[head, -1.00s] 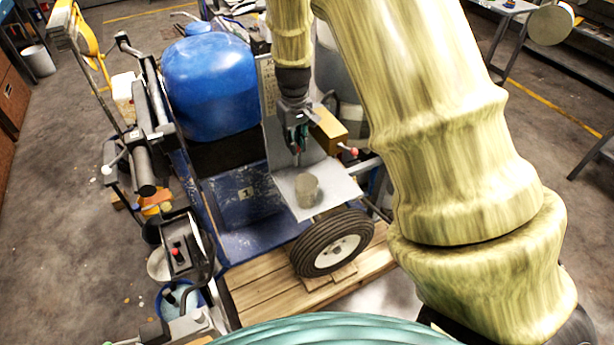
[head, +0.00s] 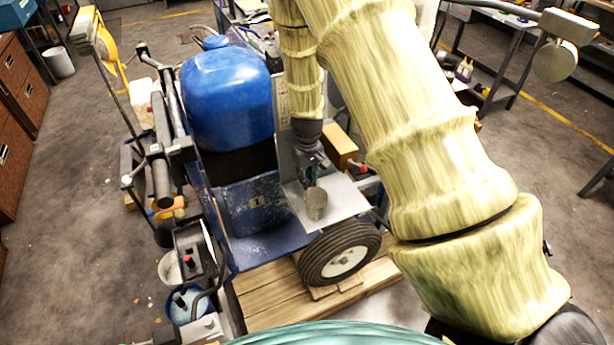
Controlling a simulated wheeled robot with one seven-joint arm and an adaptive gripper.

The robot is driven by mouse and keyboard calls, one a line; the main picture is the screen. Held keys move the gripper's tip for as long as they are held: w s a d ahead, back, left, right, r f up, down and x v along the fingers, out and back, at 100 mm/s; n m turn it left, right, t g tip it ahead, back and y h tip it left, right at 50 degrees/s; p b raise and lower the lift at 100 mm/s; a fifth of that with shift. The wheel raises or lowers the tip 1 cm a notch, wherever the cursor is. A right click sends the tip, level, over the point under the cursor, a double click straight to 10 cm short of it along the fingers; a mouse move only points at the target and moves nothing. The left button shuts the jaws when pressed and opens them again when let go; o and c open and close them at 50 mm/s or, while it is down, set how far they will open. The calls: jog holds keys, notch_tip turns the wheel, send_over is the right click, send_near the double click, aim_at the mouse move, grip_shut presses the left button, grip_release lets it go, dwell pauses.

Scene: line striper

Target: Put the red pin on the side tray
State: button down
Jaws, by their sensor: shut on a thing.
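The side tray (head: 348,203) is a flat grey metal plate on the side of the blue machine, above the black tyre. My gripper (head: 312,179) points down over the tray, low and just behind a small grey cup. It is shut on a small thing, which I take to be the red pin. The pin is too small and too hidden by the fingers and cup to make out clearly. I cannot tell whether it touches the tray.
The grey cup (head: 316,203) stands on the tray near its middle. A tan box (head: 341,148) and a red knob (head: 363,169) are close behind and right. A blue tank (head: 228,95) stands left. The tray's right part is bare.

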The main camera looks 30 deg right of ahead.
jog(key=shift+f, duration=0.2)
jog(key=c, duration=1.5)
grip_release()
jog(key=shift+o, duration=0.2)
jog(key=shift+r, duration=0.2)
notch_tip(320, 180, up, 12)
jog(key=b, duration=0.5)
jog(key=shift+s, duration=0.15)
